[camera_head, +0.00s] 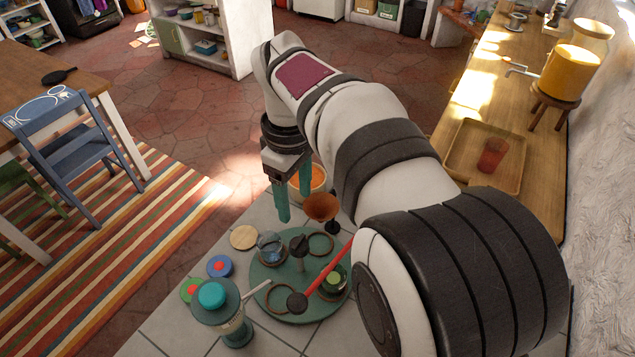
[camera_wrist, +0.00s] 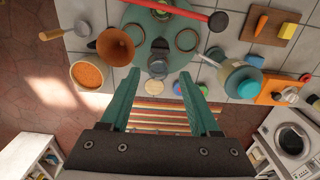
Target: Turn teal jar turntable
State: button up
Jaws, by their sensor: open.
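The teal turntable (camera_head: 264,277) lies on the tiled counter, below and in front of my gripper; it also shows at the top of the wrist view (camera_wrist: 160,30). On it stand a glass jar with bluish contents (camera_head: 270,246), a dark-topped centre post (camera_head: 298,246) and a green-topped jar (camera_head: 334,281), plus two empty ring holders (camera_head: 320,245). A red rod with a dark round end (camera_head: 325,272) crosses above it in the picture. My gripper (camera_head: 294,208) is open and empty, its teal fingers pointing down near the turntable's far side; they also show in the wrist view (camera_wrist: 158,74).
An orange cup or funnel on a dark stand (camera_head: 321,207) and an orange-filled bowl (camera_head: 312,181) stand beyond the turntable. A wooden disc (camera_head: 243,237), coloured round pieces (camera_head: 220,266) and a teal-lidded glass vessel with a handle (camera_head: 212,296) stand at its left.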

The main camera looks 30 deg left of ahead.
aim_at(298, 241)
notch_tip(298, 241, down, 12)
jog(key=shift+f, duration=0.25)
grip_shut()
dwell(1.3)
